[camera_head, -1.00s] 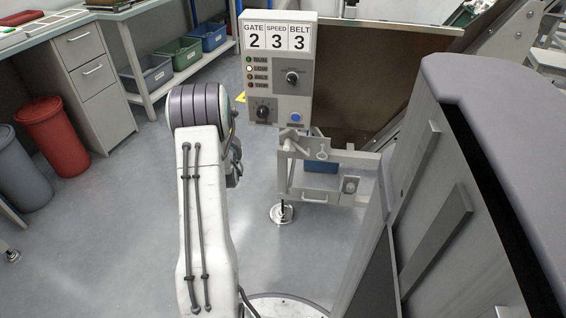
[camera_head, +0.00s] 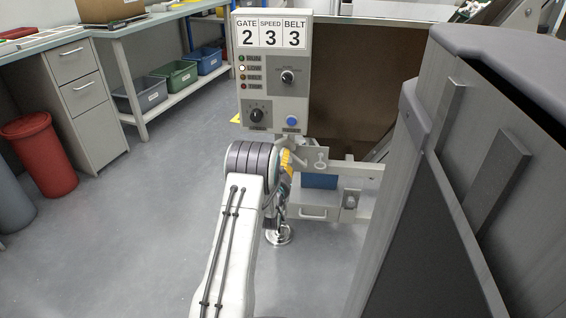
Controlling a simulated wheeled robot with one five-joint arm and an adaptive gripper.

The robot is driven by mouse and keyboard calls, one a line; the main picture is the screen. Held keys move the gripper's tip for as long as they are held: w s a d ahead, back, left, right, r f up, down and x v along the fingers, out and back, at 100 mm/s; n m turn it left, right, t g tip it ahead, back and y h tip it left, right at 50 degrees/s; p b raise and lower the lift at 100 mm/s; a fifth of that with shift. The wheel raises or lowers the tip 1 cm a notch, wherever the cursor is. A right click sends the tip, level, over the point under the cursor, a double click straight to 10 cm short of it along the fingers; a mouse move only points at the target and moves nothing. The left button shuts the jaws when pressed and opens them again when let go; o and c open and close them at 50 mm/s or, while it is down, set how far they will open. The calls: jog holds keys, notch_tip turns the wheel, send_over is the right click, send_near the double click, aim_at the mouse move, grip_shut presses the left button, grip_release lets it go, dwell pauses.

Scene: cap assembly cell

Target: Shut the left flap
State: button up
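No left flap can be picked out with certainty in the head view. A cardboard box (camera_head: 108,9) stands on the bench at the top left, cut by the picture's edge, and its flaps cannot be made out. My gripper (camera_head: 276,222) is mostly hidden behind my own arm's rounded joint, in front of the station with the control panel (camera_head: 273,75). Its fingers are not clear, and I see nothing held. A yellow-orange part shows beside the joint.
A blue block (camera_head: 320,180) sits in the station's frame above a pale drawer (camera_head: 313,211). A large grey housing (camera_head: 500,170) fills the right side. A red bin (camera_head: 42,155) stands at the left. The floor (camera_head: 140,240) left of my arm is open.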

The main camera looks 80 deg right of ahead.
jog(key=shift+d+b, duration=0.7)
jog(key=shift+d, duration=1.05)
grip_shut()
